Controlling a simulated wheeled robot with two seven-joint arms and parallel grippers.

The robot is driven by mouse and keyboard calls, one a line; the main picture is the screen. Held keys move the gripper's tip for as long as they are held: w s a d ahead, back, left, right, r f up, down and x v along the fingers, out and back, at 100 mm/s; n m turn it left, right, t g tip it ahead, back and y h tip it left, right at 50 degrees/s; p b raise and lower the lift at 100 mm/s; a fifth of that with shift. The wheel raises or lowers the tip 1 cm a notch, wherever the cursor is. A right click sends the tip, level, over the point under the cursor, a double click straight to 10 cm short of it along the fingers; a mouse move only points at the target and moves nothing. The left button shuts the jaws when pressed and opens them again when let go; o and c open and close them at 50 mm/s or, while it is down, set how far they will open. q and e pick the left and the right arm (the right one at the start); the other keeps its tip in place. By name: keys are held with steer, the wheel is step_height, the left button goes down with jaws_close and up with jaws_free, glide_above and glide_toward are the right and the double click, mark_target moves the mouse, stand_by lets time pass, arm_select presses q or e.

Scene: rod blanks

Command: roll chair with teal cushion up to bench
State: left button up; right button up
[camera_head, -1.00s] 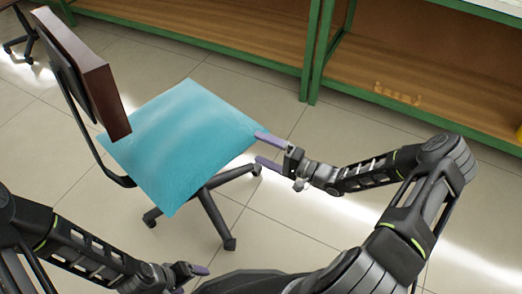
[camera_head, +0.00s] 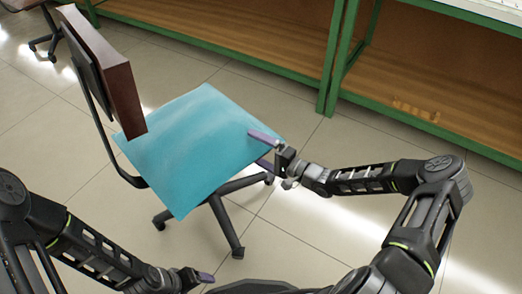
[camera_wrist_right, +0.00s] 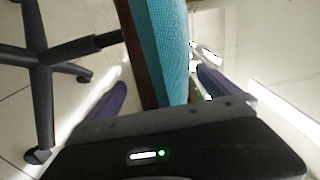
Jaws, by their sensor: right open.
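The chair's teal cushion (camera_head: 195,145) faces up in the middle of the head view. Its dark brown backrest (camera_head: 108,75) is at the left, and its black wheeled base (camera_head: 222,215) is partly hidden below. My right gripper (camera_head: 256,148) is open at the cushion's right corner, one purple finger above it and the other lower, partly hidden. In the right wrist view the cushion edge (camera_wrist_right: 165,50) lies between the two fingers, with gaps at both sides. My left gripper (camera_head: 198,278) is low, apart from the chair; its opening is unclear. A green-framed bench (camera_head: 330,65) with wooden shelf boards stands behind.
Tiled floor (camera_head: 310,230) is clear between the chair and the bench. Another chair (camera_head: 40,25) is partly in view at the top left. A small orange-brown item (camera_head: 405,108) is on the lower bench shelf.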

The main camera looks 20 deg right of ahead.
steer(key=shift+c, duration=0.2)
steer(key=c, duration=2.1)
